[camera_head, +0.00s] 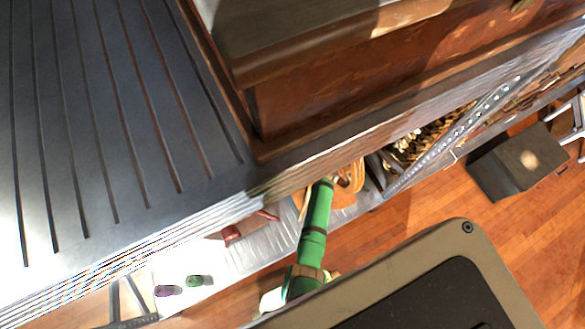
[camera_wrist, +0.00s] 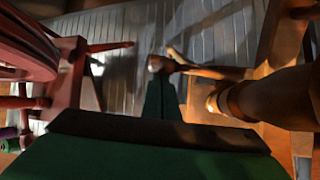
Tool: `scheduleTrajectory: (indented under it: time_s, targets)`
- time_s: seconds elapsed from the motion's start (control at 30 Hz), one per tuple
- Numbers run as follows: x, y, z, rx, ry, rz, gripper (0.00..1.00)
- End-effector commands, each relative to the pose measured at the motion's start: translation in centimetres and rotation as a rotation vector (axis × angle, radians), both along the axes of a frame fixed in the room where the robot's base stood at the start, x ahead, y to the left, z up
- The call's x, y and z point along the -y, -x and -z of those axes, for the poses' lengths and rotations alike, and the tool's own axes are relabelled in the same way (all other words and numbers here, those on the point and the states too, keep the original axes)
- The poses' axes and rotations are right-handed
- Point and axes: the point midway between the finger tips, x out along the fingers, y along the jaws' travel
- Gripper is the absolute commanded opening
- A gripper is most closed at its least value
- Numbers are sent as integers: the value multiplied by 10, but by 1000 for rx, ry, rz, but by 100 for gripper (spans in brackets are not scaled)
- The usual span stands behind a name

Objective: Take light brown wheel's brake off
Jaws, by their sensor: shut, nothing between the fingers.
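The light brown wheel (camera_head: 352,178) shows only in part in the head view, below the wooden ledge and beside my green arm. In the wrist view, light brown wooden parts (camera_wrist: 285,95) fill the right side, close to the camera. A thin wooden piece with a pale knobbed end (camera_wrist: 205,70) reaches left from them, just beyond my fingertips. I cannot tell whether it is the brake. My gripper (camera_wrist: 161,90) is shut and empty, pointing at the grey slatted surface. Whether it touches the knobbed piece is unclear. In the head view the gripper is hidden.
A dark red wheel (camera_wrist: 25,50) with spindly legs stands close at left in the wrist view. A grey slatted top (camera_head: 100,120) and wooden ledge overhang the area. A dark box (camera_head: 518,160) stands on the wooden floor (camera_head: 420,225), which is partly clear.

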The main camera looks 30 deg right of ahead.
Motion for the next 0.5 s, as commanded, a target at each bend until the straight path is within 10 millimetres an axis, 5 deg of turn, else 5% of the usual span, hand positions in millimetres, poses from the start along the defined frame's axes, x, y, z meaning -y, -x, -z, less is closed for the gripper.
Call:
scheduleTrajectory:
  time_s: [0.5]
  targets:
    - [1,-3,-16,10,4,1,0]
